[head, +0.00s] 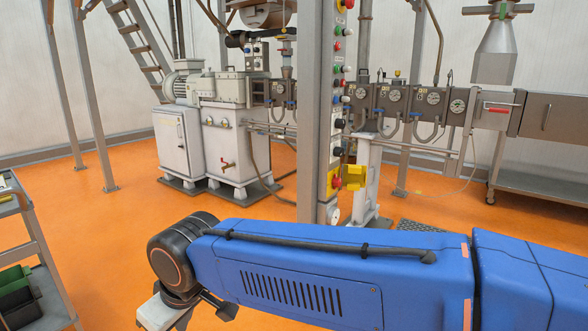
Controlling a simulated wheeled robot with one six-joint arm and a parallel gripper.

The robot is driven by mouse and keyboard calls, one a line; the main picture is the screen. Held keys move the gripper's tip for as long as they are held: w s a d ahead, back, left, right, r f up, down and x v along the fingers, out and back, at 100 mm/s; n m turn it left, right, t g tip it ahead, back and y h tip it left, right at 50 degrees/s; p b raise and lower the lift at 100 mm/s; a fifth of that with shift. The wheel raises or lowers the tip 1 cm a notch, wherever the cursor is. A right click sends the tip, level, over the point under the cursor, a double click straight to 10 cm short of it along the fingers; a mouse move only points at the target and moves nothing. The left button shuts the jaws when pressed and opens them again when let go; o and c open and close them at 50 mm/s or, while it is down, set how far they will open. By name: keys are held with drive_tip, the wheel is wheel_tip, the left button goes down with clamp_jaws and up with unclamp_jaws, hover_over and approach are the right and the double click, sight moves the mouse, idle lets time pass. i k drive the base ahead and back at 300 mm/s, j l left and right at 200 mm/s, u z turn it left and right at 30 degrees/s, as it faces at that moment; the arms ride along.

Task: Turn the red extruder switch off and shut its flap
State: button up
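The red switch (336,181) sits low on the right side of the grey control column, on a yellow backing. Its yellow flap (356,177) stands out to the right and looks swung open, leaving the red knob uncovered. The knob is too small to tell its turned position. My gripper (208,311) is at the bottom left of the view, below my arm's wrist, well apart from the switch. Only part of it shows, with a dark finger piece, and its opening is cut off by the frame edge and hidden by the arm.
The control column (310,120) carries several coloured buttons and another red knob (347,4) at the top. The extruder barrel (400,100) with gauges runs behind it. A cart (40,250) with green and black bins stands at left. Orange floor (120,215) between is clear.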

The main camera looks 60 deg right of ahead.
sight(336, 181)
drive_tip(key=i+z, duration=0.3)
drive_tip(key=i, duration=0.15)
drive_tip(key=i+z, duration=0.2)
drive_tip(key=i, duration=0.35)
drive_tip(key=i+z, duration=0.2)
drive_tip(key=i, duration=0.35)
drive_tip(key=i+j+z, duration=0.15)
drive_tip(key=i, duration=0.4)
drive_tip(key=i+l+z, duration=0.2)
drive_tip(key=i+z, duration=0.15)
drive_tip(key=i, duration=0.3)
drive_tip(key=i+z, duration=0.35)
drive_tip(key=i, duration=0.35)
drive_tip(key=i+j+z, duration=0.1)
drive_tip(key=i+z, duration=0.2)
drive_tip(key=i, duration=0.4)
drive_tip(key=i+z, duration=0.2)
drive_tip(key=z, duration=0.25)
drive_tip(key=i+j+z, duration=0.1)
drive_tip(key=z, duration=0.35)
drive_tip(key=i+j+z, duration=0.2)
drive_tip(key=z, duration=2.5)
drive_tip(key=i+l+z, duration=0.15)
drive_tip(key=l+z, duration=0.25)
drive_tip(key=i+l+z, duration=0.2)
drive_tip(key=l+z, duration=0.2)
drive_tip(key=i+l+z, duration=0.25)
drive_tip(key=l+z, duration=0.15)
drive_tip(key=i+l+z, duration=0.45)
drive_tip(key=i+z, duration=0.2)
